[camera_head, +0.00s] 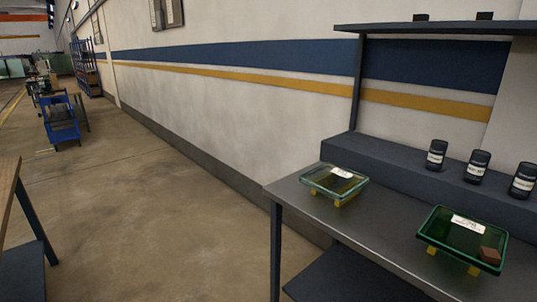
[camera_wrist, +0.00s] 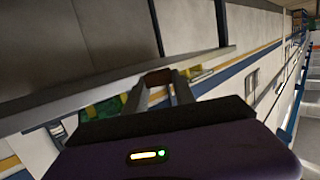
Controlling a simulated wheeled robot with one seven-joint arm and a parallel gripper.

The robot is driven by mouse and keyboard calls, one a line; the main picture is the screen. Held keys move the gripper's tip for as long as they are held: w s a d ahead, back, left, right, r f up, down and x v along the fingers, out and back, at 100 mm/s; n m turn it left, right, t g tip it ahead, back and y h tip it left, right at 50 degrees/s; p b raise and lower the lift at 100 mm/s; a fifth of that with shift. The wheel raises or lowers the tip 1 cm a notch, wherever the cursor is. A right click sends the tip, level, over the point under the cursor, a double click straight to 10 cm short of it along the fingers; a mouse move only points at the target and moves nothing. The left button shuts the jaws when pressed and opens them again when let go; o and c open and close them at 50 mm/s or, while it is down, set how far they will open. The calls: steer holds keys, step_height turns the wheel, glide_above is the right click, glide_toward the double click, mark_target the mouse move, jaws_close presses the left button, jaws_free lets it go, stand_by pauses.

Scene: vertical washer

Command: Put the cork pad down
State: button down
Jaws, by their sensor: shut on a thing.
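My gripper (camera_wrist: 159,86) shows only in the wrist view, where the picture is turned roughly upside down. Its two grey fingers are shut on a small dark brown piece, which I take to be the cork pad (camera_wrist: 158,77), held between the fingertips. The fingers hide part of it. The pad lines up with the gap between the two trays at the bench edge; I cannot tell its distance from the bench. My gripper and the held pad are not in the head view.
A brown block (camera_head: 490,256) lies at the green tray's front right corner. Several black jars (camera_head: 436,155) stand on the ledge behind.

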steer(key=s+a+f+n+y, duration=0.1)
steer(key=s+a+f+y, duration=0.1)
steer(key=s+a+f, duration=0.6)
step_height(320, 180, down, 4)
steer(key=shift+s+a+f+n, duration=0.1)
steer(key=shift+s+a+n, duration=0.2)
steer(key=shift+s+n, duration=0.15)
